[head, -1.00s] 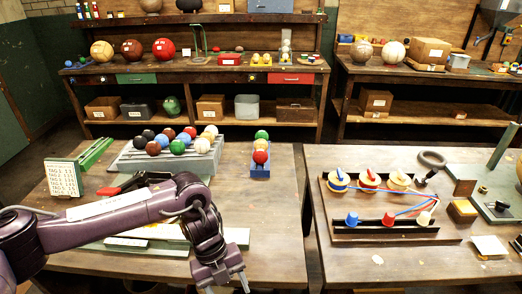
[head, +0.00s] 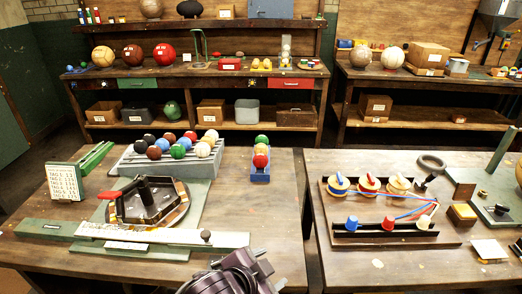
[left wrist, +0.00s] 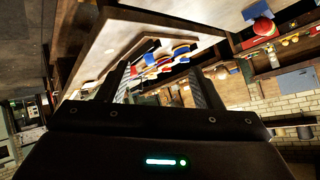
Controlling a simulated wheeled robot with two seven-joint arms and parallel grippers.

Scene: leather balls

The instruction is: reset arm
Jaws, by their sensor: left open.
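My left gripper (head: 268,268) is low in the head view, at the front edge of the left table (head: 232,215). It is partly cut off by the bottom of the picture. In the left wrist view its two fingers (left wrist: 160,72) stand apart with nothing held between them. My right gripper does not show. A grey rack of coloured balls (head: 165,165) and a blue holder with a short row of balls (head: 260,176) stand at the back of the left table, apart from the gripper.
A round dark fixture with a handle (head: 146,206) and a long pale bar (head: 160,234) lie left of the gripper. A white card stand (head: 64,181) is at far left. The right table holds a ring-and-cup board (head: 395,240). Bare wood lies behind the gripper.

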